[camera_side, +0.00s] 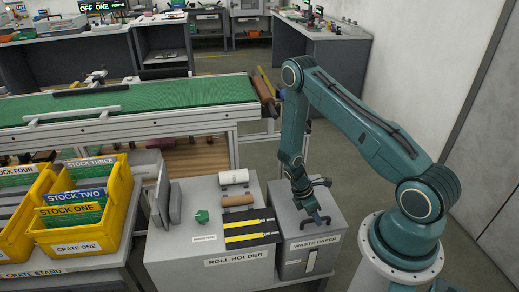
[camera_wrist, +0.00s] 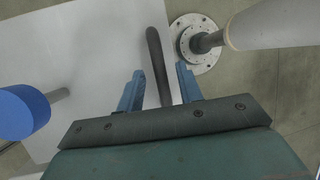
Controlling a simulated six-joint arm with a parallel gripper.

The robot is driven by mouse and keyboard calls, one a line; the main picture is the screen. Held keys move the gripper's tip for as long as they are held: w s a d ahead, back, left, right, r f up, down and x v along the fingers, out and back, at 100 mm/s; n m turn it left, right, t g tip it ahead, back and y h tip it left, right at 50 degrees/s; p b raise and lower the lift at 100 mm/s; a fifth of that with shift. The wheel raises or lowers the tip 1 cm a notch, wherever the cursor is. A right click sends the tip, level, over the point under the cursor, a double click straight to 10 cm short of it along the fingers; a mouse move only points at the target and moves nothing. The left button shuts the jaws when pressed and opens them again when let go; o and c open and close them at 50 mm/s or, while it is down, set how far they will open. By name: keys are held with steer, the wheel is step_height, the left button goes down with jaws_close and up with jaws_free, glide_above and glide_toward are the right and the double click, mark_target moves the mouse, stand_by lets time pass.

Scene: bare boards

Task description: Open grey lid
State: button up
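The grey lid (camera_side: 283,217) is the flat top of the grey box labelled WASTE PAPER, and it lies closed. In the wrist view, the lid (camera_wrist: 85,60) appears as a pale panel with a dark bar handle (camera_wrist: 155,55). My gripper (camera_side: 315,219) is low over the lid in the side view and hides part of it. In the wrist view, my gripper (camera_wrist: 160,85) has its two blue fingers apart, one on each side of the handle. Gaps show between the bar and both fingers. Contact with the lid cannot be told.
The roll holder (camera_side: 205,250) stands left of the box, bearing a white roll (camera_side: 234,177), a brown roll (camera_side: 238,199) and black-and-yellow strips. Yellow crates (camera_side: 118,205) stand further left. A green conveyor (camera_side: 150,97) runs behind. Floor is free at the back right.

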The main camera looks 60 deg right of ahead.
jaws_close()
steer(key=shift+r, duration=0.15)
steer(key=shift+w+d+r+g+y, duration=0.15)
steer(key=shift+r, duration=0.35)
steer(key=shift+w+d+r+g+y, duration=0.1)
steer(key=shift+r+g+y, duration=0.05)
steer(key=shift+r, duration=0.3)
steer(key=w+d+r, duration=1.5)
steer(key=r, duration=0.3)
steer(key=shift+w+n+g, duration=0.2)
steer(key=shift+n+g, duration=0.1)
stand_by(0.4)
